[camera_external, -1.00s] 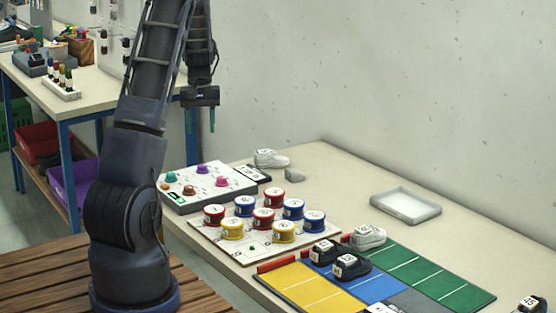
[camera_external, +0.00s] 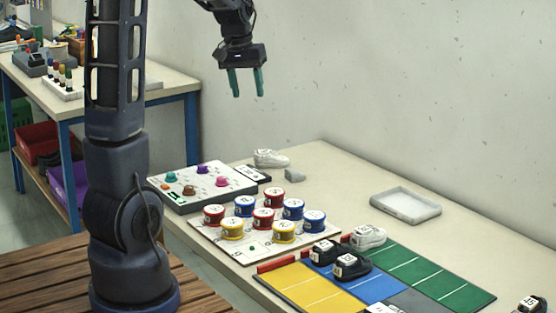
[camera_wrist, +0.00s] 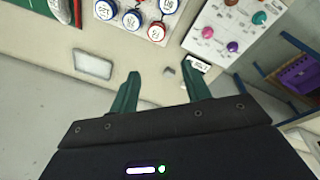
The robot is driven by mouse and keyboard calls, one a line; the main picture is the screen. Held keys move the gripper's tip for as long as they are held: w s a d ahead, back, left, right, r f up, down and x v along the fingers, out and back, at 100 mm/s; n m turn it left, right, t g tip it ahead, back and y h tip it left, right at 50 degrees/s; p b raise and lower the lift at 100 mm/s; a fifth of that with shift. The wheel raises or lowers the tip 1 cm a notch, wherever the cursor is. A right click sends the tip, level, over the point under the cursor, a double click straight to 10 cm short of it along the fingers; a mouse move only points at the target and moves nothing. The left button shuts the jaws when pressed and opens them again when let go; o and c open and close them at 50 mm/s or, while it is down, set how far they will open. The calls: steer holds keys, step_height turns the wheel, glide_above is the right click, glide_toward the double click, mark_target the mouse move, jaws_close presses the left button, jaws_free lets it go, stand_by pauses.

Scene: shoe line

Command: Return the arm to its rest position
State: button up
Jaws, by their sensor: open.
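My gripper (camera_external: 246,82) hangs above the back left of the workbench in the external view, its two green fingers pointing down. The fingers are apart, and nothing is between them. In the wrist view my gripper (camera_wrist: 162,92) also shows open and empty, over the bench edge. My arm stands upright from its base at the left and reaches to the right at the top of the external view, partly cut off by the frame.
A second table (camera_external: 168,92) stands at back left. Air around my gripper is clear.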

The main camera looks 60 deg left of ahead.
steer(key=s+d+r+m+t, duration=0.1)
steer(key=s+d+r+m, duration=0.15)
steer(key=s+d, duration=0.4)
steer(key=s+d+r+m, duration=0.2)
steer(key=s+d+r, duration=0.15)
steer(key=d, duration=0.65)
steer(key=s+d+m+t, duration=0.1)
steer(key=s+d+m, duration=0.2)
steer(key=s+d, duration=0.5)
steer(key=s, duration=0.3)
steer(key=shift+s+d+t, duration=0.2)
steer(key=shift+s+t, duration=0.1)
steer(key=shift+w, duration=0.1)
stand_by(1.0)
